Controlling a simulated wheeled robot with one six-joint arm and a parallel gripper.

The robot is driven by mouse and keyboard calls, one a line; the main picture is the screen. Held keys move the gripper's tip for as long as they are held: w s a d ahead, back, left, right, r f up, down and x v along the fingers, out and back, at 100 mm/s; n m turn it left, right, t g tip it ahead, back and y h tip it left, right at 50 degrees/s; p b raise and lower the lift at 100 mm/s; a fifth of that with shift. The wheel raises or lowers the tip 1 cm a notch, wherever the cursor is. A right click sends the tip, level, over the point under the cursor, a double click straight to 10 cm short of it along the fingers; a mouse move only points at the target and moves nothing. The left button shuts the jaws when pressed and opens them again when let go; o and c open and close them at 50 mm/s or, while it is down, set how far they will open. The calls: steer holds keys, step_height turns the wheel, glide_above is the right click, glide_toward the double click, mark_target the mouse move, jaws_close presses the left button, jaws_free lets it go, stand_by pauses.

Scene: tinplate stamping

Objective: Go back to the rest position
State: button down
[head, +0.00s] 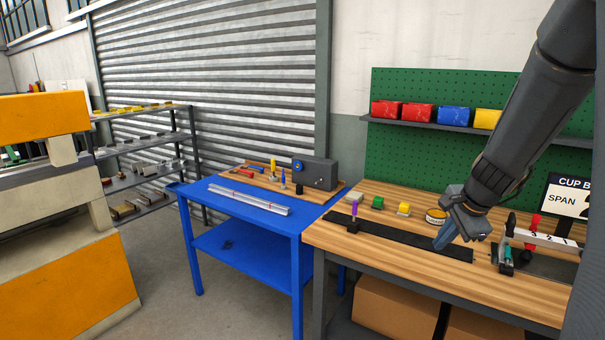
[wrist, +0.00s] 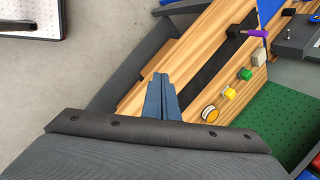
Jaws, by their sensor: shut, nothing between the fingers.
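My gripper (head: 446,237) is shut and empty, its blue-grey fingers together. In the head view it hangs over the black strip (head: 400,235) on the wooden workbench (head: 490,295), near the strip's right end. I cannot tell how high above the strip it is. In the wrist view the closed fingers (wrist: 161,97) point toward the bench top (wrist: 190,57), with nothing between them.
The bench holds a purple-handled tool (head: 354,211), a green block (head: 378,202), a yellow block (head: 404,209), a round tin (head: 436,216) and a white numbered bar (head: 540,238) near a sign (head: 569,197). A blue table (head: 225,211) stands left. Open floor (head: 160,270) lies beyond.

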steer(key=s+a+f+n+g+b, duration=0.1)
steer(key=s+a+f+n+g, duration=0.1)
steer(key=s+a+n, duration=0.6)
steer(key=s+a+f+n+g, duration=0.1)
steer(key=s+a+f+n, duration=0.2)
steer(key=s+a+n, duration=0.6)
steer(key=s+a, duration=0.2)
steer(key=a, duration=0.1)
steer(key=shift+s+f+g+h+b, duration=0.25)
steer(key=shift+s+g+h+b, duration=0.1)
steer(key=shift+s+g+h, duration=0.05)
steer(key=shift+d, duration=0.15)
